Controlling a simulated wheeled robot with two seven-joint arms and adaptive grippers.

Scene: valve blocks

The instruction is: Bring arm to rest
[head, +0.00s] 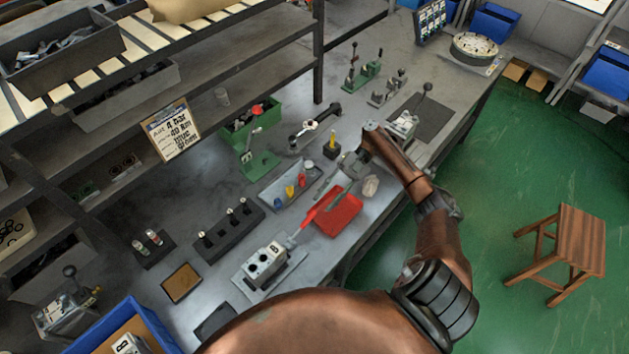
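My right arm reaches over the bench (378,215) from the lower right. My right gripper (345,168) is low over the bench, between the yellow-topped bottle (331,148) and the red tray (340,217). It is small and partly hidden by its own wrist, so I cannot tell if its fingers are open or hold anything. A grey valve block (265,262) marked with a figure sits on a plate at the near edge, apart from the gripper. Another block with a lever (404,122) stands beyond my wrist. My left gripper is not in view.
A grey tray (269,196) with coloured tools, a dark rack (215,240) with several pins and a green lever press (259,162) stand left of the gripper. A blue bin (150,318) is at lower left. A wooden stool (565,245) stands on open green floor.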

